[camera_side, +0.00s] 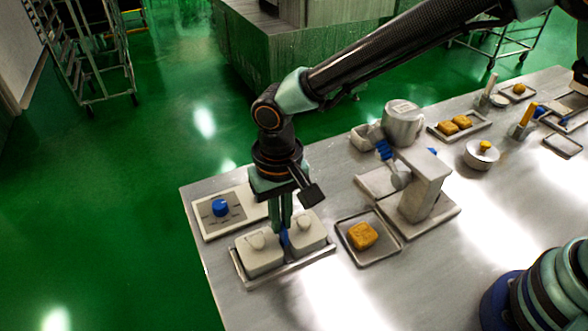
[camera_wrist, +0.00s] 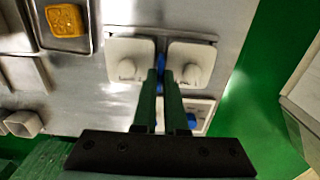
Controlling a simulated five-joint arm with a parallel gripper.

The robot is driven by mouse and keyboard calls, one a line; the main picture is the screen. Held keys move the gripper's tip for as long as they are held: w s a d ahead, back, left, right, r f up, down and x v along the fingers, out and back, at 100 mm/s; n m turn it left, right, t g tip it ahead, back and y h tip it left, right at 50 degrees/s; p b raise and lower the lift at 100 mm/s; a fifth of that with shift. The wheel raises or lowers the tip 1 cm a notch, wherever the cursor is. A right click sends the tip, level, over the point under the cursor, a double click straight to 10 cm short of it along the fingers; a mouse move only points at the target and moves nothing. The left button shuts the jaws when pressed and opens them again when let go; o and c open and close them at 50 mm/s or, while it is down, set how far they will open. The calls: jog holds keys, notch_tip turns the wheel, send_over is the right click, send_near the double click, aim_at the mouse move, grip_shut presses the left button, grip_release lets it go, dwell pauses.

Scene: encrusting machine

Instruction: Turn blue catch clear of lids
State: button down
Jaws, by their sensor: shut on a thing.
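The blue catch (camera_side: 284,237) stands in the gap between two white lids, the left lid (camera_side: 259,255) and the right lid (camera_side: 306,233), which sit side by side on a metal tray. My gripper (camera_side: 285,229) reaches down from above and is shut on the catch. In the wrist view, the catch (camera_wrist: 161,62) shows as a blue strip between the two knobbed lids, just past my fingertips (camera_wrist: 161,80). My fingers hide part of it, and its exact angle is hard to tell.
A control panel with a blue knob (camera_side: 220,207) lies behind the lids. A tray with a yellow-brown piece (camera_side: 362,235) is to the right, beside a grey stand (camera_side: 424,185) with a metal pot (camera_side: 402,122). Bare steel table (camera_side: 340,300) is in front.

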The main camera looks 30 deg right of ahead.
jog(key=shift+r, duration=0.1)
dwell(0.4)
jog(key=c, duration=1)
grip_release()
jog(key=shift+o, duration=0.2)
notch_tip(320, 180, up, 12)
jog(key=s+d+r+t, duration=0.2)
jog(key=d, duration=1.3)
jog(key=s+d+r+t, duration=0.3)
jog(key=d, duration=1.2)
jog(key=shift+s+d+r+t, duration=0.15)
jog(key=shift+r+t, duration=0.05)
jog(key=shift+t, duration=0.1)
